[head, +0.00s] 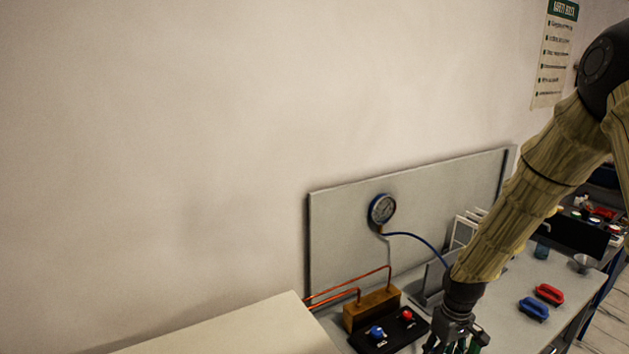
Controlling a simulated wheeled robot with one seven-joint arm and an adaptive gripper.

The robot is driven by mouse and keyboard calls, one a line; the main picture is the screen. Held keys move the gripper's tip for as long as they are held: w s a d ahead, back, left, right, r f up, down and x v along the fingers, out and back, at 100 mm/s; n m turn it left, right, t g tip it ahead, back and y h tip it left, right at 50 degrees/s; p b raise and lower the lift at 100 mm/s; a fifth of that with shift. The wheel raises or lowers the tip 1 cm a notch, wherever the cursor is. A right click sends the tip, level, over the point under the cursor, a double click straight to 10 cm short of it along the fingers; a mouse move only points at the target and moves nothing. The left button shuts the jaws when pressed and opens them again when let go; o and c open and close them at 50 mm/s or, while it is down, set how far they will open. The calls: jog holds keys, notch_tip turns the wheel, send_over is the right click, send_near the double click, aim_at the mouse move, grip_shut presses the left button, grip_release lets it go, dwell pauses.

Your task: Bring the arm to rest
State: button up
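My arm (520,200) reaches down from the upper right in a tan sleeve. My gripper (455,345) is at the bottom edge of the head view, pointing down over the bench, just right of the black box with knobs. Its fingertips are cut off by the picture edge, so I cannot tell if it is open or holds something. The round gauge (382,209) with a blue rim is on the grey panel (345,225). A blue hose (420,240) runs from it behind my arm.
A black box with a blue knob (376,332) and a red knob (407,314) is beside a wooden block (371,308) with copper pipes (345,285). Red (549,293) and blue (533,308) handled items and a small bowl (583,263) lie right. A pale surface (240,335) is front left.

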jog(key=s+a+f+m, duration=0.1)
jog(key=s+a+f, duration=0.2)
jog(key=s+f, duration=0.45)
jog(key=s+a+f+m, duration=0.1)
jog(key=s+a+f, duration=0.2)
jog(key=s+f, duration=0.4)
jog(key=s+a+f+m, duration=0.1)
jog(key=s+f, duration=0.4)
jog(key=s, duration=0.6)
jog(key=s+a+f+m, duration=0.1)
jog(key=s+f, duration=0.4)
jog(key=s, duration=0.6)
notch_tip(320, 180, down, 14)
jog(key=b, duration=1.3)
jog(key=shift+w+b, duration=0.35)
jog(key=shift+w, duration=0.05)
